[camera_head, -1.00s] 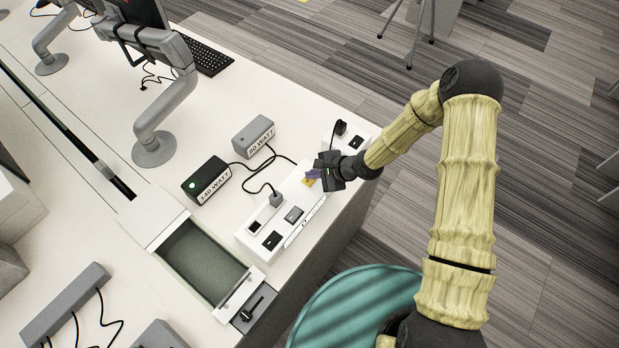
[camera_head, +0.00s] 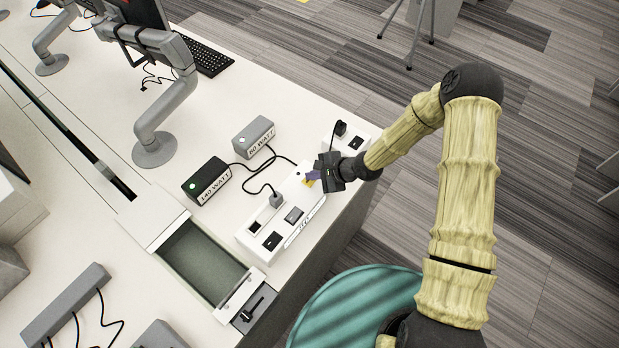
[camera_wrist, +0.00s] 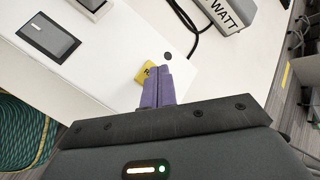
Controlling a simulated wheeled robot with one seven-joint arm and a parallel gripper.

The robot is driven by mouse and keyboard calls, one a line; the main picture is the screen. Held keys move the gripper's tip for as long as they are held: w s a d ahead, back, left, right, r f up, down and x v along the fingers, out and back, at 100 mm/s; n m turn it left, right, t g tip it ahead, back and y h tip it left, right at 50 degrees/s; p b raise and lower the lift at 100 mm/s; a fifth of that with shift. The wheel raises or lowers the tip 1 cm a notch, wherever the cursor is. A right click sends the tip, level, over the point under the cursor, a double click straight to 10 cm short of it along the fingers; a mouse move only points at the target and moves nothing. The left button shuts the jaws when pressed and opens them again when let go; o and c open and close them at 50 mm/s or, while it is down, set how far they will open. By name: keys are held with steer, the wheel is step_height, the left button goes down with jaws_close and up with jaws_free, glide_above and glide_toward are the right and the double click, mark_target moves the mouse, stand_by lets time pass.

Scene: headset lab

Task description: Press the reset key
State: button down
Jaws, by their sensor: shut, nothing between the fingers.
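The yellow key (camera_head: 307,183), which I take for the reset key, sits on top of a white power strip (camera_head: 252,243) near the table edge. In the wrist view the yellow key (camera_wrist: 143,73) shows a dark mark and is partly covered by my fingers. My gripper (camera_head: 313,175) is shut and empty, its purple fingers together, with the tips at the key. In the wrist view my gripper (camera_wrist: 156,72) overlaps the key's right side. I cannot tell whether the tips press it. The strip's front display (camera_head: 304,226) shows small dark characters.
A black 140 WATT box (camera_head: 206,181) with a green light and a grey WATT box (camera_head: 254,137) with a small light stand behind the strip. A plug (camera_head: 276,199) and cable rise from the strip. A recessed tray (camera_head: 205,262) lies left; a teal round seat (camera_head: 355,305) is below.

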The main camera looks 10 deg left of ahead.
steer(key=shift+r+p, duration=0.5)
steer(key=shift+r, duration=0.15)
step_height(320, 180, up, 5)
steer(key=p, duration=0.4)
steer(key=shift+p, duration=0.35)
stand_by(0.5)
